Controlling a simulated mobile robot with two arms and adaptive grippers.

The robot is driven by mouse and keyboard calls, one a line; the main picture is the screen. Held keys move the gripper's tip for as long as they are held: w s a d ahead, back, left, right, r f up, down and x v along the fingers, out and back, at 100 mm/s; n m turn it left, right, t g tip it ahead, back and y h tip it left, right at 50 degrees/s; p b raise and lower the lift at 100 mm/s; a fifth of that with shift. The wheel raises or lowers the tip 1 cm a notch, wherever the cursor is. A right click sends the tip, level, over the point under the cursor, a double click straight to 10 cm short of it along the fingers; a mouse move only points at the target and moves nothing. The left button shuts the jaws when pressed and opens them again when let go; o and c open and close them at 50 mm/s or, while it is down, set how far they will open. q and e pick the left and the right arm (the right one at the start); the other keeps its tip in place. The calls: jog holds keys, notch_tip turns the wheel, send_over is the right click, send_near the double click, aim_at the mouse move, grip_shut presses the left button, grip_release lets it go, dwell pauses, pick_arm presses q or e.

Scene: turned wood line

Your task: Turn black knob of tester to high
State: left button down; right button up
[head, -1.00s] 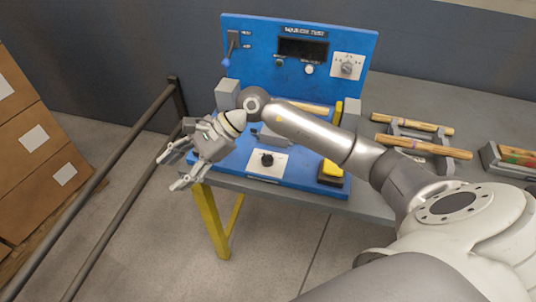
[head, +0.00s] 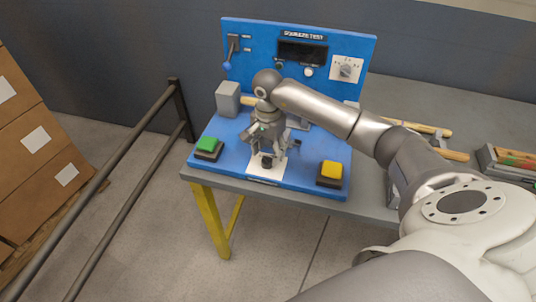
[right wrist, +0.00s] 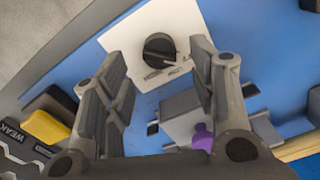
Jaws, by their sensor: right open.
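The black knob (head: 266,163) of the blue tester (head: 216,172) sits on a white plate near the front of its base. In the right wrist view the knob (right wrist: 160,48) is round and dark on the white plate (right wrist: 127,45); I cannot read its setting. My right gripper (head: 267,152) is open and empty, pointing down just over the knob. In the right wrist view its fingers (right wrist: 160,68) stand apart, one on each side of the knob's line, without visible contact. My left gripper is in no view.
A green button (head: 208,144) is left of the knob and a yellow button (head: 331,169) right of it. The upright panel carries a display (head: 302,52), a lever (head: 231,50) and a grey dial (head: 345,70). A grey block (head: 228,98) stands at the left.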

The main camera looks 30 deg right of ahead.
aim_at(268, 157)
jog(key=shift+f, duration=1.7)
jog(key=c, duration=1)
